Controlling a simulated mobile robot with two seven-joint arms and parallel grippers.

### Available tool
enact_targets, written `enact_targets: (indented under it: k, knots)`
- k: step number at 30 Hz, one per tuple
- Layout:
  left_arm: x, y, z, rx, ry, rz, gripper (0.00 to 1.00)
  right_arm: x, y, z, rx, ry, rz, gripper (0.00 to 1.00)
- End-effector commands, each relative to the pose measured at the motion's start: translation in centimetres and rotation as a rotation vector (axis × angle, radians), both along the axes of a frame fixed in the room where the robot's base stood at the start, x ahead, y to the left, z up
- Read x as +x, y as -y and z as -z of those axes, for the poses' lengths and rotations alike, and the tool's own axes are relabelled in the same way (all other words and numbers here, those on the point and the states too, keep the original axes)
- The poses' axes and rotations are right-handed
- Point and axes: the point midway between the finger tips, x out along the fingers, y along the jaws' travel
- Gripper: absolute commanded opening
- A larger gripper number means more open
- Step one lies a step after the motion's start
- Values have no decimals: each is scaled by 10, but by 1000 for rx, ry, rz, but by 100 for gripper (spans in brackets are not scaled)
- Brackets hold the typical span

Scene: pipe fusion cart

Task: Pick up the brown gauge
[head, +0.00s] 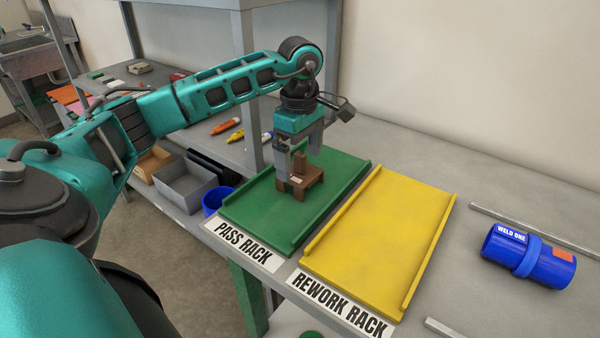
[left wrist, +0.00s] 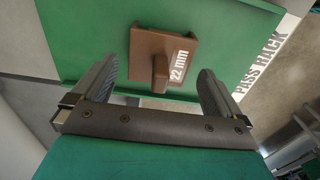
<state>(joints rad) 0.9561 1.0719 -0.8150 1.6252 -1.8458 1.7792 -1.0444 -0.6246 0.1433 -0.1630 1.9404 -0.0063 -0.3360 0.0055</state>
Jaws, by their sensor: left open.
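The brown gauge (head: 305,177) sits on the green pass rack (head: 270,215), with a small upright post on top. In the left wrist view the gauge (left wrist: 163,50) carries a white "22 mm" label, and its post points toward the camera. My left gripper (head: 297,170) is above and around the gauge, pointing down. In the left wrist view its two fingers (left wrist: 160,88) are spread wide on either side of the post, apart from it. My right gripper is not in view.
The yellow rework rack (head: 380,235) lies just right of the pass rack. A blue pipe marked "WELD ONE" (head: 528,257) lies on the bench at right, near metal rails. A grey shelf post (head: 253,135) stands close behind my left arm. Bins (head: 190,185) sit at left.

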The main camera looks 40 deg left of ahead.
Motion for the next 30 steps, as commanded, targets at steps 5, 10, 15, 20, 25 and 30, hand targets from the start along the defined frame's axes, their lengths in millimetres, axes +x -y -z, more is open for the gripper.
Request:
enact_targets:
  k: [5, 10, 15, 20, 25, 30]
  knots:
    - [0, 0, 18, 0, -1, 0, 100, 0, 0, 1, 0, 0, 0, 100]
    - [0, 0, 19, 0, 0, 0, 100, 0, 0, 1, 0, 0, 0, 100]
    - [0, 1, 19, 0, 0, 0, 90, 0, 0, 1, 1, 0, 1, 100]
    - [0, 1, 19, -1, 0, 0, 75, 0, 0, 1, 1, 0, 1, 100]
    - [0, 1, 19, -1, 0, 0, 59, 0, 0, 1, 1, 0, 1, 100]
    - [0, 0, 19, -1, 1, 0, 51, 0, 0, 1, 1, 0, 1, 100]
